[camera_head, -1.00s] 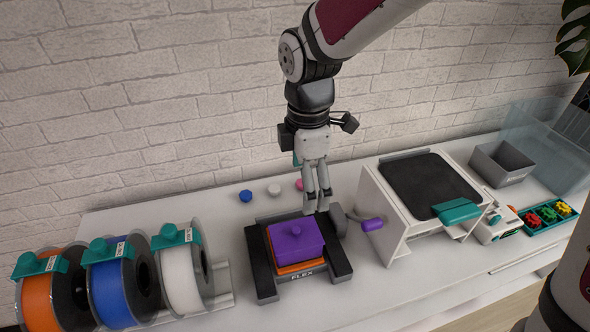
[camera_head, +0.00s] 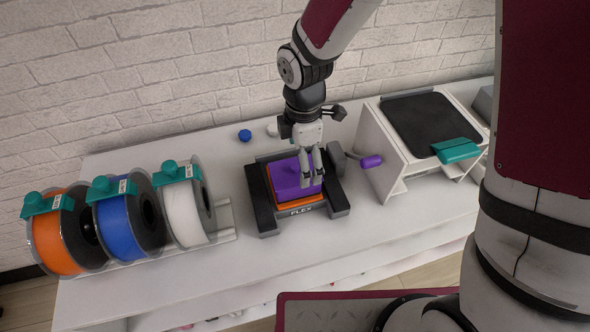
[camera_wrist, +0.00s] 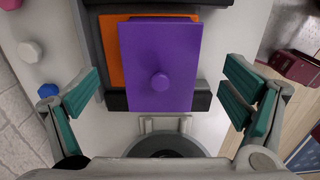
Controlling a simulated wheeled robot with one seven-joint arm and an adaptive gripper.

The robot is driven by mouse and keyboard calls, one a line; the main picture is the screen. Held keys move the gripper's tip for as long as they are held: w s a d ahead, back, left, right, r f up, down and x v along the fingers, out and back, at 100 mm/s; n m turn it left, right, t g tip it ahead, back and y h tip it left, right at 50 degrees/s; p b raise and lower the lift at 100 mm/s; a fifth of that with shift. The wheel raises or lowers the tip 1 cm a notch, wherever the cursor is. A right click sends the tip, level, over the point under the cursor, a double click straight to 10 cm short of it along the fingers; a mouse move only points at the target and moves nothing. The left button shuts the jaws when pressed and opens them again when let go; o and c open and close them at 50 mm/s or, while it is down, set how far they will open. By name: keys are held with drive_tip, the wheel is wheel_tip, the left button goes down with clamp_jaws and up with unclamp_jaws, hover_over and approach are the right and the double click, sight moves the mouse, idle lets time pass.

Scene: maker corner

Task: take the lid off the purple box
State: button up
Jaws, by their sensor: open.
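The purple box (camera_head: 287,176) sits on an orange plate (camera_head: 293,201) in a dark frame marked FLEX (camera_head: 269,226). I cannot tell whether a finger touches the box.
Spools of orange (camera_head: 52,244), blue (camera_head: 118,228) and white (camera_head: 184,213) filament stand at left. A blue knob-like piece (camera_head: 245,135) lies behind the frame.

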drive_tip(key=shift+f, duration=0.85)
drive_tip(key=shift+c, duration=0.3)
drive_tip(key=c, duration=1.7)
drive_tip(key=shift+c, duration=1)
